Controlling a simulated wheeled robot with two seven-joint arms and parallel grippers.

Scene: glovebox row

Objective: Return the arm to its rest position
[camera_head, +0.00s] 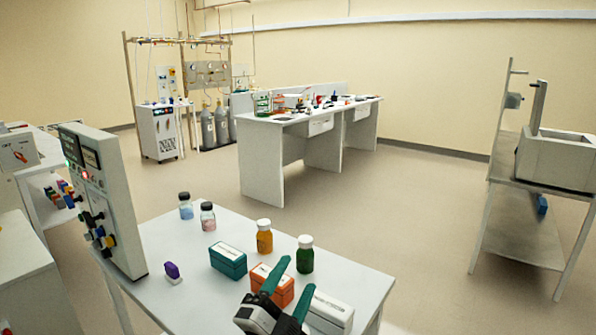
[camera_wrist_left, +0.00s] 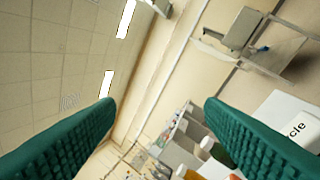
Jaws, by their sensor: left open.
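My left gripper (camera_head: 288,281) is in the lower middle of the head view, above the front part of the white table. Its two teal fingers are apart with nothing between them. In the left wrist view the fingers (camera_wrist_left: 158,118) also stand wide apart, with ceiling, wall and far furniture seen between them. In the head view the gripper partly covers an orange box (camera_head: 262,272) and a white box (camera_head: 334,311). I cannot tell whether it touches either box. My right gripper is not in view.
The white table (camera_head: 175,227) also holds a teal box (camera_head: 228,260), orange bottle (camera_head: 264,236), green bottle (camera_head: 305,254), two small jars (camera_head: 186,206) and a purple-topped item (camera_head: 172,272). A control panel (camera_head: 115,200) stands at its left. Open floor lies beyond, toward a bench (camera_head: 262,160) and shelf (camera_head: 520,235).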

